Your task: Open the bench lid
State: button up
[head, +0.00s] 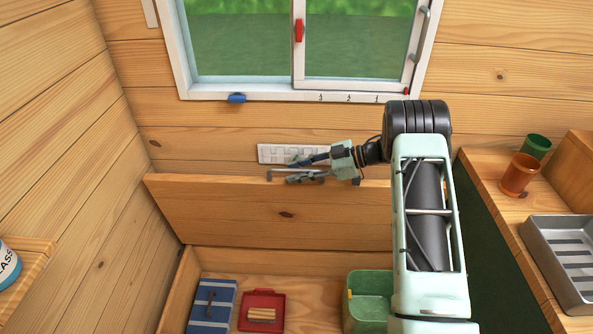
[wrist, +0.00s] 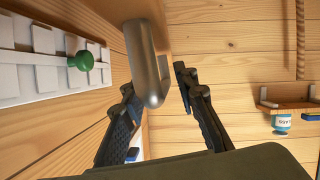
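The bench lid (head: 280,212) is a wooden panel raised steeply toward the back wall in the head view, with the bench interior (head: 312,287) exposed below. A grey metal handle (head: 284,172) is at the lid's top edge. It shows large in the wrist view (wrist: 147,65). My gripper (head: 297,168) is at the handle, reaching in from the right. In the wrist view its fingers (wrist: 155,85) are spread apart, one on each side of the handle, with a visible gap on the right. Contact on the left side is unclear.
Inside the bench are a blue case (head: 212,305), a red tray (head: 262,311) and a green bin (head: 369,297). A white wall panel (head: 274,154) is close behind my gripper. A counter at right holds cups (head: 519,175) and a metal tray (head: 565,262).

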jog(key=shift+r, duration=0.1)
jog(key=v, duration=1.2)
